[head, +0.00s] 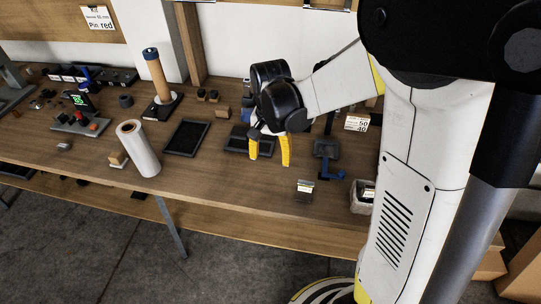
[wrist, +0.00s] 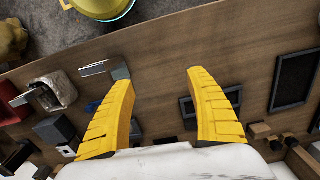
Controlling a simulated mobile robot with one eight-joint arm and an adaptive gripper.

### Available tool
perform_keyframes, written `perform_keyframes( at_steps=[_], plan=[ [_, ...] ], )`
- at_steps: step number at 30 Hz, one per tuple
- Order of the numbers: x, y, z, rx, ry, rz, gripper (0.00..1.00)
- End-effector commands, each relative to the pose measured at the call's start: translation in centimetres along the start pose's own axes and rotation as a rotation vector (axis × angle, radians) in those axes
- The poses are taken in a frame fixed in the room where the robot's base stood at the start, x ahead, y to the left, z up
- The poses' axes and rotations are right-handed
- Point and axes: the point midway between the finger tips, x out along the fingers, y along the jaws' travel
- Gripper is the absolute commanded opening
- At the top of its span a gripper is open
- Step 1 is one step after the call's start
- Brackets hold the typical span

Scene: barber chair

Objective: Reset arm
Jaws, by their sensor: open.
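My gripper (head: 269,150) is over the workbench (head: 240,192), with its yellow fingers pointing down. The gripper is open and empty. My white arm reaches in from the right of the head view. It hides part of the bench behind it.
A white roll (head: 138,148), a dark tray (head: 187,137) and a wooden cylinder on a black base (head: 157,77) stand left of my gripper. A blue clamp-like piece (head: 328,165), a small block (head: 305,190) and a pale bin (head: 362,196) are to its right.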

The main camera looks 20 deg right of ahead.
Motion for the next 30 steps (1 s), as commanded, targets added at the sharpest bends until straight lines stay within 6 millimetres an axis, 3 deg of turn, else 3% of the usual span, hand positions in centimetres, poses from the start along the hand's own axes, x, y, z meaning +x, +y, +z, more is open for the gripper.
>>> perform_keyframes(
  at_steps=[13, 17, 24, 30],
  plan=[
    [-0.7, 0.2, 0.3, -0.016, 0.013, -0.009, 0.65],
    [-3.4, 0.9, 1.3, -0.084, 0.069, -0.046, 0.65],
    [-9.4, 3.4, 5.0, -0.299, 0.264, -0.137, 0.65],
    [-12.1, 5.7, 8.2, -0.471, 0.440, -0.182, 0.65]
  ],
)
